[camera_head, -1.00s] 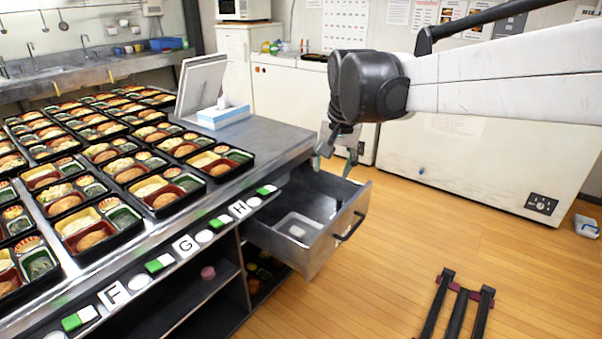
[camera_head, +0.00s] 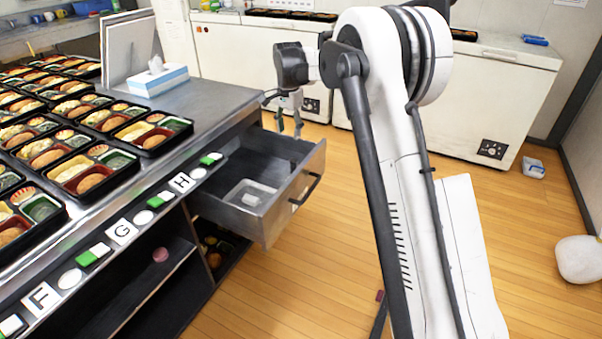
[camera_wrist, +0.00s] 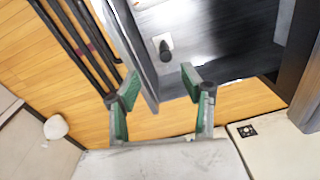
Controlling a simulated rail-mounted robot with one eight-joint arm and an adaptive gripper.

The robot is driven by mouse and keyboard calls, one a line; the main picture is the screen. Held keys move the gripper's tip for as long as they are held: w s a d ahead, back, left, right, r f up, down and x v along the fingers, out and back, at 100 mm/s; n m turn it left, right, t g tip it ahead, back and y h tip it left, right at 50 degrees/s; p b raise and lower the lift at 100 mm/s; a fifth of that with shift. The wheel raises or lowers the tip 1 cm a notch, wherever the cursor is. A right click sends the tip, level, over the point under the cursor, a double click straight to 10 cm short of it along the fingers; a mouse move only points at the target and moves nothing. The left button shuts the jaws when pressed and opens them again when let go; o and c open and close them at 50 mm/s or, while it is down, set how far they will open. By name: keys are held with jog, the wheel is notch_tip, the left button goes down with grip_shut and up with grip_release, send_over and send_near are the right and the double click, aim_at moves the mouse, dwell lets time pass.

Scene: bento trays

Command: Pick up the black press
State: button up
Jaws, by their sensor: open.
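A small black object (camera_wrist: 165,50), which looks like the black press, sits by a pale square patch inside the open drawer in the wrist view. In the head view the metal drawer (camera_head: 283,213) is pulled out and holds a clear tray (camera_head: 249,194) with a small pale item; I cannot make out the press there. My gripper (camera_head: 289,126) hangs over the drawer's far side, fingers down, open and empty. In the wrist view my gripper (camera_wrist: 161,84) has its green-padded fingers spread, with the black object beyond and apart from them.
The counter (camera_head: 215,98) holds many filled bento trays, a tissue box (camera_head: 157,79) and an upright panel. A shelf below holds a pink item (camera_head: 160,255). White chest freezers (camera_head: 490,105) stand behind. The wooden floor right of the drawer is mostly clear.

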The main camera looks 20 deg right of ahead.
jog(key=m, duration=0.1)
send_over(293, 168)
jog(key=w, duration=0.1)
jog(key=shift+g, duration=0.3)
jog(key=f, duration=0.5)
jog(key=shift+w+d+f, duration=0.1)
jog(key=shift+d+f, duration=0.15)
jog(key=shift+f, duration=0.05)
notch_tip(293, 168, down, 14)
jog(key=b, duration=0.4)
jog(key=shift+r, duration=0.1)
jog(key=shift+r, duration=0.1)
grip_shut()
